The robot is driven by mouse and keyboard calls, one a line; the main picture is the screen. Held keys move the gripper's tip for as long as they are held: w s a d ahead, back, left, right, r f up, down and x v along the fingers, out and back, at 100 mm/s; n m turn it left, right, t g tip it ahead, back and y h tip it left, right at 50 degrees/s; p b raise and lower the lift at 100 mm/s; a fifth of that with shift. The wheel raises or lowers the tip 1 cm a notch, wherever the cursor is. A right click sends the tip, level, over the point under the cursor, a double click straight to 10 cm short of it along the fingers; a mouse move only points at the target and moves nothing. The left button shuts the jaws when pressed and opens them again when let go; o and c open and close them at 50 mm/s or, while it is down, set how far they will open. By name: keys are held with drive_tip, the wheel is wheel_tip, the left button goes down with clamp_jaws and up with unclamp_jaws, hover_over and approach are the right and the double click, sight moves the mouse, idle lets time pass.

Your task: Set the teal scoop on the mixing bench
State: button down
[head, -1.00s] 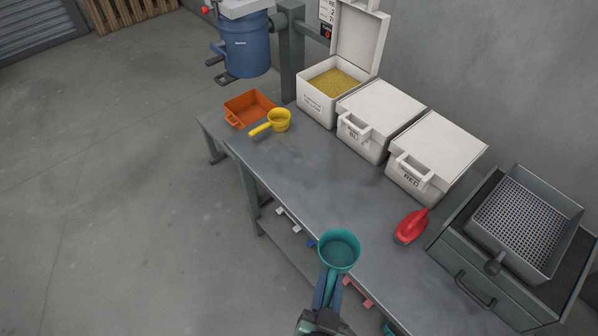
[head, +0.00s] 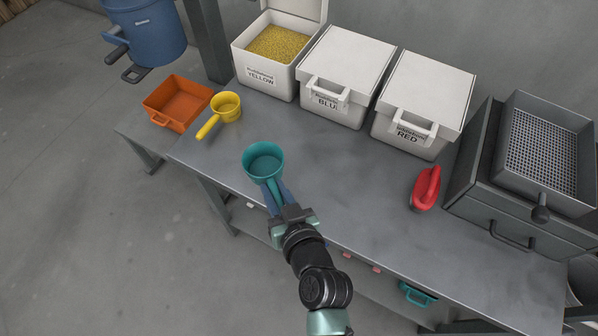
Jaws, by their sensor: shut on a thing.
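The teal scoop (head: 264,160) is a round cup with a handle, in the middle of the head view. My gripper (head: 272,190) is shut on its handle. The cup is upright, its opening facing up, and it looks empty. It appears over the left front part of the grey mixing bench (head: 330,165). I cannot tell whether its base touches the bench top. The fingers hide part of the handle.
A yellow scoop (head: 224,108) and an orange tray (head: 178,103) lie to the left. An open yellow bin (head: 265,80) and closed blue (head: 335,85) and red (head: 420,100) bins stand behind. A red scoop (head: 425,188) and a sieve (head: 545,145) are at right. The bench centre is clear.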

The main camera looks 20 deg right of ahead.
drive_tip(key=b, duration=1)
hover_over(312, 191)
wheel_tip(312, 191, down, 3)
drive_tip(key=shift+m+h, duration=0.4)
wheel_tip(312, 191, down, 10)
drive_tip(key=shift+b, duration=0.85)
drive_tip(key=shift+f, duration=0.15)
drive_tip(key=c, duration=0.7)
unclamp_jaws()
drive_tip(key=shift+r, duration=0.3)
drive_tip(key=v, duration=1.2)
drive_tip(key=shift+d+f, duration=0.1)
drive_tip(key=shift+f, duration=0.05)
